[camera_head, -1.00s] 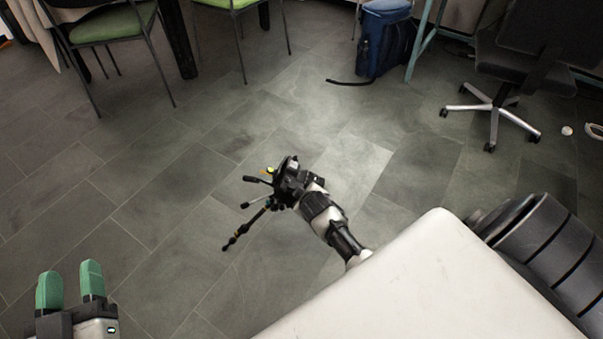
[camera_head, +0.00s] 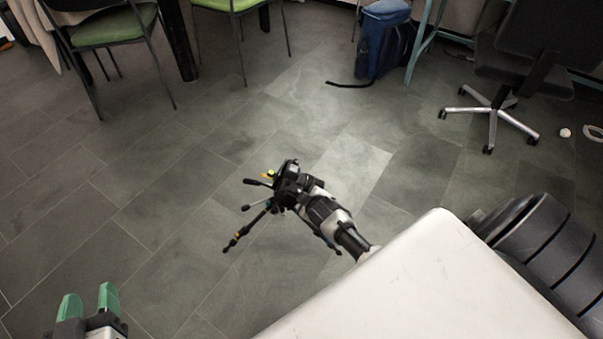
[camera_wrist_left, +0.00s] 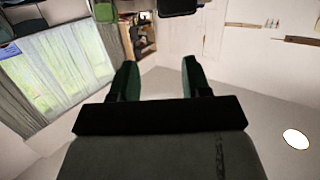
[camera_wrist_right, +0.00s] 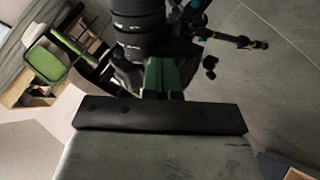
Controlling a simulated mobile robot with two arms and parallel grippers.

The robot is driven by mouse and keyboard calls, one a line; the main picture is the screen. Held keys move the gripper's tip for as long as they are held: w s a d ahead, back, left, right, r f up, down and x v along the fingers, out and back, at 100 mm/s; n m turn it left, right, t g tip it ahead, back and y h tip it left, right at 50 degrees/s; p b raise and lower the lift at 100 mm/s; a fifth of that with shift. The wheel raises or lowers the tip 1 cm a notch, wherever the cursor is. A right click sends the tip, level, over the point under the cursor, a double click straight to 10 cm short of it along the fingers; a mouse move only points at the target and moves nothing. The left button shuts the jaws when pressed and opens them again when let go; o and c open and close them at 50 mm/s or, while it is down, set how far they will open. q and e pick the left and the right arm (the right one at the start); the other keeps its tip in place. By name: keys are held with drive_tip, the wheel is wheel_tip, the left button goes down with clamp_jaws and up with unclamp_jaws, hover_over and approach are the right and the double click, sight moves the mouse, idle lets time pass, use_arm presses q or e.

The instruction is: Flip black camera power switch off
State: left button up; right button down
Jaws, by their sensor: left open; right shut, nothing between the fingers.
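The black camera (camera_head: 290,184) sits on a tripod (camera_head: 246,230) over the tiled floor in the head view. My right arm reaches up to it from the lower right. My right gripper (camera_wrist_right: 163,76) is shut and empty in the right wrist view, its green fingers right by the camera's black lens barrel (camera_wrist_right: 138,22); whether they touch cannot be told. The fingers are hard to make out in the head view. The power switch cannot be made out. My left gripper (camera_head: 89,301) is open and empty at the lower left, far from the camera; it also shows in the left wrist view (camera_wrist_left: 160,78).
A blue backpack (camera_head: 383,42) stands on the floor at the back. Green-seated chairs (camera_head: 105,24) are at the back left and a black office chair (camera_head: 515,65) at the right. The floor around the tripod is clear.

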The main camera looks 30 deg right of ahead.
use_arm(q)
drive_tip(key=shift+s+a+f+g+y, duration=0.2)
drive_tip(key=shift+s+f+g+y, duration=0.1)
drive_tip(key=shift+f+g, duration=0.35)
use_arm(e)
drive_tip(key=shift+w+a+r, duration=0.35)
drive_tip(key=shift+w+a, duration=0.1)
drive_tip(key=shift+a, duration=0.15)
